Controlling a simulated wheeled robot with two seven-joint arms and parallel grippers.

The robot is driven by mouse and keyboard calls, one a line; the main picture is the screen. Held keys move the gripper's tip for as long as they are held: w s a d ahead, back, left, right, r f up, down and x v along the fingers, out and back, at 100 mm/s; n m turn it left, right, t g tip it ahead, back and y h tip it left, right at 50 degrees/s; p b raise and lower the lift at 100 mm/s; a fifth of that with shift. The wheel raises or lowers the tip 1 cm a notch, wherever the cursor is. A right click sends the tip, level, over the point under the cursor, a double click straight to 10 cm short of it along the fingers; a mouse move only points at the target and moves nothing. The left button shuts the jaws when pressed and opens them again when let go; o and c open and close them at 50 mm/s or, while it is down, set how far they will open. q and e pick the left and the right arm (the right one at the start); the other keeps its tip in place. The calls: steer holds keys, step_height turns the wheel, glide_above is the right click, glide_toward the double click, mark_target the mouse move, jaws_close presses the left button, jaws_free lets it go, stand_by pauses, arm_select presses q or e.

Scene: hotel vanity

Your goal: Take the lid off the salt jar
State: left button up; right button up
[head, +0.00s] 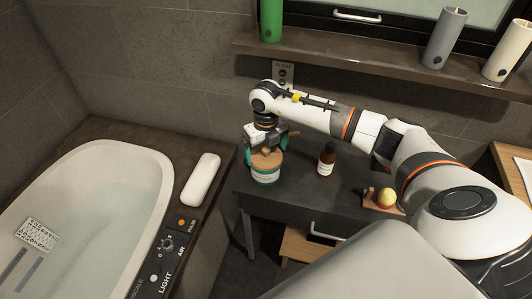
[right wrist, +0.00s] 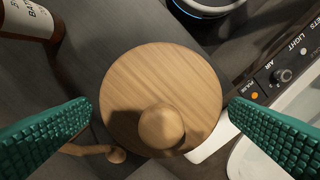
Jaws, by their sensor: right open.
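The salt jar (head: 265,176) is a pale jar with a teal band and label, standing upright at the left end of the dark vanity table. Its round wooden lid (head: 271,160) is on top and shows from above in the right wrist view (right wrist: 140,80), with a ball-shaped wooden knob (right wrist: 160,127). My right gripper (head: 266,151) is over the jar, pointing down. Its green ribbed fingers are open, one on each side of the lid, with gaps between them and the lid in the right wrist view. The lid hides most of the jar there. My left gripper is not in view.
A brown bottle (head: 326,160) stands right of the jar. A yellow round thing (head: 386,197) sits on a small wooden board. The bathtub (head: 100,200) with a white roll-shaped cushion (head: 201,179) is to the left. A shelf (head: 380,65) with cylinders runs above the table.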

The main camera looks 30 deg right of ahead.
mark_target(265, 150)
steer(key=shift+f, duration=0.1)
steer(key=shift+c, duration=0.2)
steer(key=c, duration=0.7)
step_height(265, 150, up, 10)
steer(key=shift+b, duration=0.85)
steer(key=shift+s+a+n, duration=0.1)
steer(key=shift+a+n, duration=0.2)
steer(key=shift+n, duration=0.3)
steer(key=s+a+n, duration=0.4)
steer(key=s+n, duration=0.1)
steer(key=n, duration=0.7)
steer(key=s+a+n, duration=0.4)
steer(key=n, duration=0.8)
steer(key=s+a+n, duration=0.4)
steer(key=s+n, duration=0.1)
steer(key=n, duration=0.6)
steer(key=shift+s+a+n, duration=0.25)
steer(key=shift+s+n, duration=0.1)
steer(key=shift+n, duration=0.05)
